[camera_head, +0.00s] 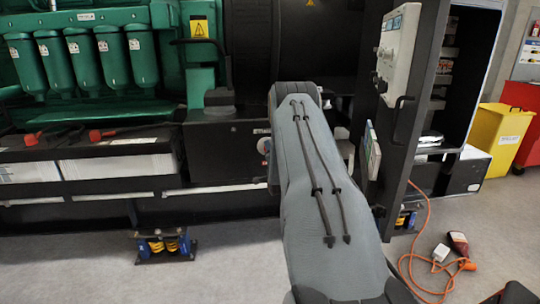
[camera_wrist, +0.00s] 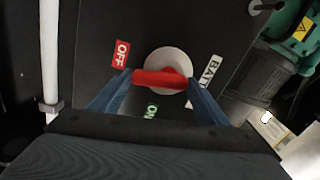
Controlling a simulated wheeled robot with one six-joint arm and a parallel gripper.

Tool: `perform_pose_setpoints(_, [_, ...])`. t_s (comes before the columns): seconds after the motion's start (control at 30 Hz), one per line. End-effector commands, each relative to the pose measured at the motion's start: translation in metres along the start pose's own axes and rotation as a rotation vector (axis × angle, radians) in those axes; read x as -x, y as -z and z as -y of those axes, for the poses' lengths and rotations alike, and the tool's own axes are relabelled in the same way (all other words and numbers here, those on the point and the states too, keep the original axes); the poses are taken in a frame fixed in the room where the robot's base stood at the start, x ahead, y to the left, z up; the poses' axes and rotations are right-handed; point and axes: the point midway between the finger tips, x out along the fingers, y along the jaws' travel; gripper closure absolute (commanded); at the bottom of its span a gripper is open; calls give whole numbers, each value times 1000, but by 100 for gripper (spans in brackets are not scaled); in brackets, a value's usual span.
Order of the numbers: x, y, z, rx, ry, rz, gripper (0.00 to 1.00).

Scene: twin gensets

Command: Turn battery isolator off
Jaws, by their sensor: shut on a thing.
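The battery isolator has a red handle (camera_wrist: 162,77) on a pale round base (camera_wrist: 168,58), set in a dark panel in the wrist view. A red OFF label (camera_wrist: 121,53) is at its upper left and a green ON label (camera_wrist: 151,111) below it. The handle lies nearly level in the picture. My gripper (camera_wrist: 160,80) is shut on the handle, with one blue finger at each end. In the head view my grey arm hides the gripper and most of the isolator.
An open dark cabinet door (camera_head: 412,110) stands right of my arm. An orange cable (camera_head: 425,260) lies on the floor at the lower right. Batteries (camera_head: 90,165) stand at the left, below green filters (camera_head: 100,60). A yellow bin (camera_head: 497,138) is at the far right.

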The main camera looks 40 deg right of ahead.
Motion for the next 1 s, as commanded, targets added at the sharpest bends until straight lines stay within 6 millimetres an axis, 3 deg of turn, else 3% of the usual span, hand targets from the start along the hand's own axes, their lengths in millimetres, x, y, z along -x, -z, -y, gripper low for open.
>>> perform_pose_setpoints(0.4, [0,-5,1,-193,1,3,54])
perform_pose_setpoints(0.97, [0,-5,1,-224,1,2,53])
perform_pose_setpoints(1.0, [0,-5,1,-224,1,2,28])
